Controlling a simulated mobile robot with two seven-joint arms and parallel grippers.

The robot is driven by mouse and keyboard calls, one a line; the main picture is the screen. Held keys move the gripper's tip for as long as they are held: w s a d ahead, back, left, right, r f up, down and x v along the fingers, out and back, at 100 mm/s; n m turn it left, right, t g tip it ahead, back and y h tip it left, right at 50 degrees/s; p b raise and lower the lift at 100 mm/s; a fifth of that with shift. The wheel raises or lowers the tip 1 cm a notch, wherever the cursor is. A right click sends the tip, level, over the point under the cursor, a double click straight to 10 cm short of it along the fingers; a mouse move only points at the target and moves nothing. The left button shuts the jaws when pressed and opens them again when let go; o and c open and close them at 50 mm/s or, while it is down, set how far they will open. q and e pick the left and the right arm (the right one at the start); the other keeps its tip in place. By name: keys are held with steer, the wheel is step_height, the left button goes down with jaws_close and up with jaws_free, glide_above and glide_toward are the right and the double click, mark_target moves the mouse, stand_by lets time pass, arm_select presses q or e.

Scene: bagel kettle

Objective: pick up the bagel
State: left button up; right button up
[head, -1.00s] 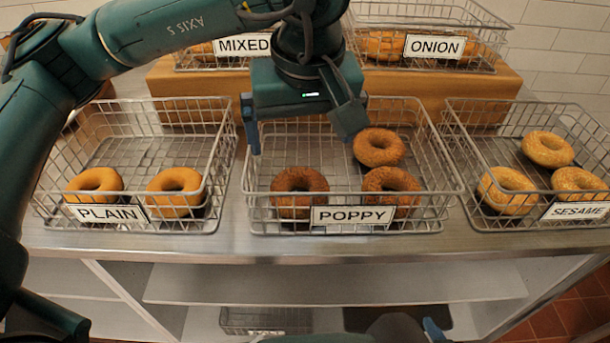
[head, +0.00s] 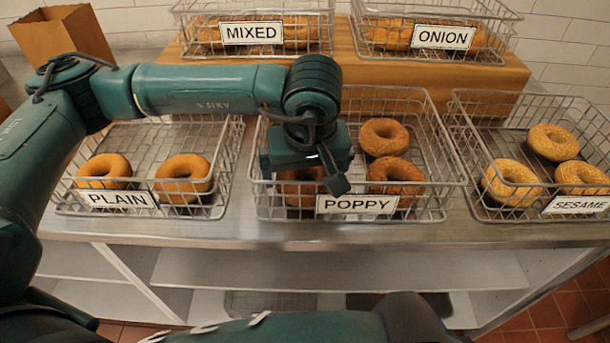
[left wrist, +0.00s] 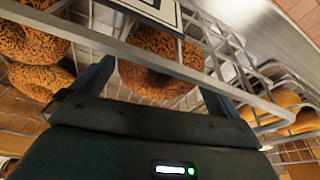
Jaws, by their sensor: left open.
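My left gripper (head: 300,178) is open at the front left of the wire basket labelled POPPY (head: 440,200). It is above and partly in front of the front-left poppy bagel (head: 304,194), hiding much of it in the head view. In the left wrist view that dark, speckled bagel (left wrist: 160,62) lies between the two spread fingers, with basket wires across the view. I cannot tell whether the fingers touch it. Two other poppy bagels, one at the back (head: 384,137) and one at the front right (head: 396,176), lie in the same basket. My right gripper is not in view.
The PLAIN basket (head: 225,170) stands to the left and the SESAME basket (head: 455,130) to the right. MIXED (head: 252,33) and ONION (head: 443,37) baskets sit on a raised wooden step behind. A brown paper bag (head: 62,35) is at the back left.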

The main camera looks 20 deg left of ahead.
arm_select(q)
steer(key=shift+f, duration=0.15)
steer(key=c, duration=0.7)
steer(key=shift+o, duration=0.2)
step_height(320, 180, up, 10)
steer(key=shift+b, duration=0.35)
